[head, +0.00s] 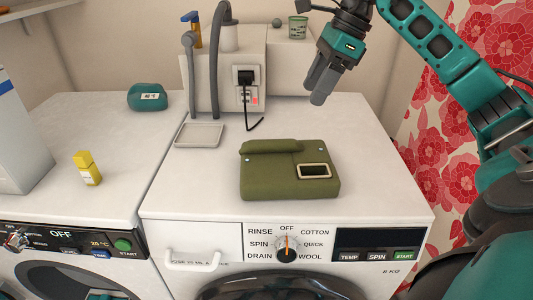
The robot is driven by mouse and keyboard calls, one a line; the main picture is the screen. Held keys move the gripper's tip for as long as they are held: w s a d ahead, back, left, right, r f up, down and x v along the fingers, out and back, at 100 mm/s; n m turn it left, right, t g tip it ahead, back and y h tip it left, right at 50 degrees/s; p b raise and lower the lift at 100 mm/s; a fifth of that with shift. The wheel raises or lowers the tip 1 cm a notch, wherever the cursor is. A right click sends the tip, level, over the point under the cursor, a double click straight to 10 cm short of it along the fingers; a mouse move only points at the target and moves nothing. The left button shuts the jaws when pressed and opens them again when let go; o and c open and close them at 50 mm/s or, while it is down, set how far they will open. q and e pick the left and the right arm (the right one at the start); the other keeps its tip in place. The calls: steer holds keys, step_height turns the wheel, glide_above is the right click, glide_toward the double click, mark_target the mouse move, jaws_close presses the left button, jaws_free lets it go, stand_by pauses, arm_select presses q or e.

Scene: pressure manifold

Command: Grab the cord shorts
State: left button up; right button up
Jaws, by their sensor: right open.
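A folded olive-green garment (262,182), which looks like the cord shorts, lies flat on top of the right washing machine. It has a rolled upper edge and a pale rectangular frame on its right part. My right gripper (318,95) hangs above and behind the garment to the right, apart from it, with nothing seen between its fingers. It is open, though its fingers overlap from this angle. My left gripper is not in view.
A grey tray (200,134) lies behind the garment on the left. A white box (226,75) with hoses and a black plug stands at the back. A teal pouch (147,97) and a yellow bottle (87,168) are on the left machine. The top right of the garment is clear.

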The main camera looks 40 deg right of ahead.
steer(key=b, duration=0.2)
glide_above(285, 140)
steer(key=s+d, duration=0.2)
steer(key=f, duration=0.6)
steer(key=shift+w+d+f, duration=0.15)
steer(key=shift+d+f, duration=0.05)
steer(key=shift+f, duration=0.1)
steer(key=shift+w+a+f, duration=0.1)
steer(key=shift+a+f, duration=0.1)
steer(key=shift+f, duration=0.25)
steer(key=x, duration=0.4)
steer(key=shift+w+a+f, duration=0.15)
steer(key=shift+w+f, duration=0.05)
steer(key=shift+f, duration=0.05)
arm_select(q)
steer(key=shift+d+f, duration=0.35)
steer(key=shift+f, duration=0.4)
arm_select(e)
steer(key=c, duration=0.6)
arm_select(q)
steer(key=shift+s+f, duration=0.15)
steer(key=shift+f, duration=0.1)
arm_select(e)
jaws_close()
steer(key=shift+r, duration=0.1)
